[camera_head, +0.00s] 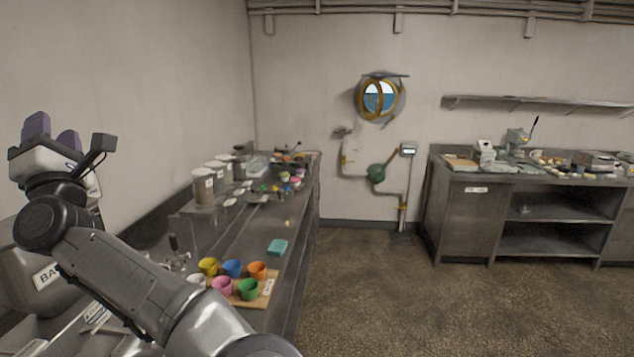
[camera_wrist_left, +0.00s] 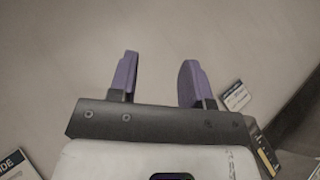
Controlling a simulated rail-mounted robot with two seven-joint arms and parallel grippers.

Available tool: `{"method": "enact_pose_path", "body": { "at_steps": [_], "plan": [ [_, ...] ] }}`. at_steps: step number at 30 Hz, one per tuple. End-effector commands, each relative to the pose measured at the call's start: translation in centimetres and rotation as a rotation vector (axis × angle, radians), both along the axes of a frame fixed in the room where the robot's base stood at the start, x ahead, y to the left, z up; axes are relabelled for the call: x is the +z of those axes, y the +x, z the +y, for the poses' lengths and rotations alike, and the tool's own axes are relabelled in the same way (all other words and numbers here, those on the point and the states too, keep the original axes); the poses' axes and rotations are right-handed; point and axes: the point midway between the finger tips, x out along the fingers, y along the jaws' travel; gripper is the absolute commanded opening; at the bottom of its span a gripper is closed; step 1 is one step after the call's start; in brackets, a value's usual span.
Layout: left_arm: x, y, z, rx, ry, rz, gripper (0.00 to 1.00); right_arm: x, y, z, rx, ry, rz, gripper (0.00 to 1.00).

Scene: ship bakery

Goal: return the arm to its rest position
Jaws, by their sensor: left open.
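My left arm comes in from the lower left of the head view and bends up. Its gripper (camera_head: 52,137) is raised at the far left, in front of the pale wall, with its purple fingertips pointing up. In the left wrist view the two purple fingers (camera_wrist_left: 157,80) stand apart with nothing between them. The gripper is open, empty and clear of the counter. My right gripper is in neither view.
A metal counter (camera_head: 290,240) runs along the left wall. It holds coloured cups (camera_head: 231,268), a teal block (camera_head: 278,247) and canisters (camera_head: 204,187). A second counter (camera_head: 455,215) stands at the back right. The floor (camera_head: 400,300) between is clear.

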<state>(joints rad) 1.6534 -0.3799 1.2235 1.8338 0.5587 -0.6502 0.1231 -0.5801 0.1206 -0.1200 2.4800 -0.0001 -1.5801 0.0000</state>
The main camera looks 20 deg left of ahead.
Motion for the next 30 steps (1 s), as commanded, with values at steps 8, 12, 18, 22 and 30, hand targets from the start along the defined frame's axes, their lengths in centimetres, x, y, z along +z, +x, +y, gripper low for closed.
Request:
{"method": "enact_pose_path", "body": {
  "at_steps": [8,12,18,22,30],
  "plan": [
    [4.9,-2.7,-8.9,0.065,0.711,0.553,0.45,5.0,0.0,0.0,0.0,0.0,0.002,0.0],
    [2.2,-1.9,-13.0,0.067,0.936,0.843,0.45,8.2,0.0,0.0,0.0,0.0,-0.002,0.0],
    [-2.8,-1.3,-17.7,0.06,1.159,1.146,0.45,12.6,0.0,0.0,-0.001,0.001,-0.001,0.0],
    [-6.0,-1.5,-20.4,0.057,1.288,1.279,0.45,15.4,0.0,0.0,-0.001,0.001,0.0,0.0],
    [-14.1,-4.1,-26.0,-0.072,1.573,1.477,0.45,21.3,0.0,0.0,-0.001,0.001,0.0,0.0]
  ]
}}
